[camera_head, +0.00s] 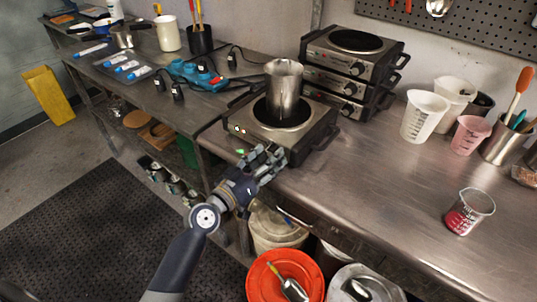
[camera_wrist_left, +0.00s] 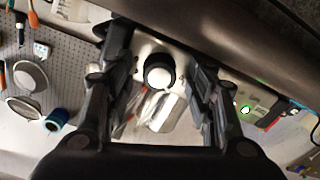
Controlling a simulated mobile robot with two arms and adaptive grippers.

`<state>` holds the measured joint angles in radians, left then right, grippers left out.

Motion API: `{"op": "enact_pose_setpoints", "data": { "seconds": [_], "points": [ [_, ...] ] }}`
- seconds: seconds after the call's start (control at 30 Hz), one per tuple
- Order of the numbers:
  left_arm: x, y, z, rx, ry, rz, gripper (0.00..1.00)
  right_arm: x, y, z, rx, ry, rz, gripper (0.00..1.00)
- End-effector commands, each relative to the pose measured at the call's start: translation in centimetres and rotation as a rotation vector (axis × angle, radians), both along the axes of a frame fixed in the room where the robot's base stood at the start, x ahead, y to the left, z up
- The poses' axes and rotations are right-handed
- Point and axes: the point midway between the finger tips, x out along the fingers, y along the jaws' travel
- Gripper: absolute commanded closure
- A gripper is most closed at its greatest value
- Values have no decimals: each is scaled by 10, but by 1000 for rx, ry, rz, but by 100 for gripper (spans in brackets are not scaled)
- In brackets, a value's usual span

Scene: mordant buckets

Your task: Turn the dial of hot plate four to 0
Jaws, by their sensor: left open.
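A single hot plate (camera_head: 322,132) sits at the bench's front edge, with a steel pot (camera_head: 284,90) on its dark burner. My left gripper (camera_head: 272,158) is at its front face and hides most of that face in the head view. In the left wrist view the dial (camera_wrist_left: 159,75), a pale round knob with a dark ring, lies between the two spread fingers of my left gripper (camera_wrist_left: 160,62). The fingers are open, with gaps on both sides of the dial. The dial's marks and setting are too small to read. My right gripper is not in view.
A stack of hot plates (camera_head: 352,72) stands behind. Measuring cups (camera_head: 424,115) and a red-filled beaker (camera_head: 470,211) are to the right. An orange bucket (camera_head: 262,283) is below the bench edge. The steel bench top (camera_head: 370,190) right of the hot plate is clear.

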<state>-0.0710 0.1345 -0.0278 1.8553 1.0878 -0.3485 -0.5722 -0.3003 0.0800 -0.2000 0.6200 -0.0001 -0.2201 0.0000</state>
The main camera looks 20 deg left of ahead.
Motion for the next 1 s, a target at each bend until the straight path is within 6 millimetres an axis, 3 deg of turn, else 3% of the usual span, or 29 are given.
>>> {"op": "enact_pose_setpoints", "data": {
  "seconds": [0.37, 0.57, 1.0],
  "points": [
    [6, -2, 0, 0, 1, 0, 50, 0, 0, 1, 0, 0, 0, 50],
    [6, -2, 0, 0, 0, 0, 94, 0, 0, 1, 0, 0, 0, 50],
    [6, -2, 0, -63, 23, 0, 94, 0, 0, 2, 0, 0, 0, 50]
  ]
}}
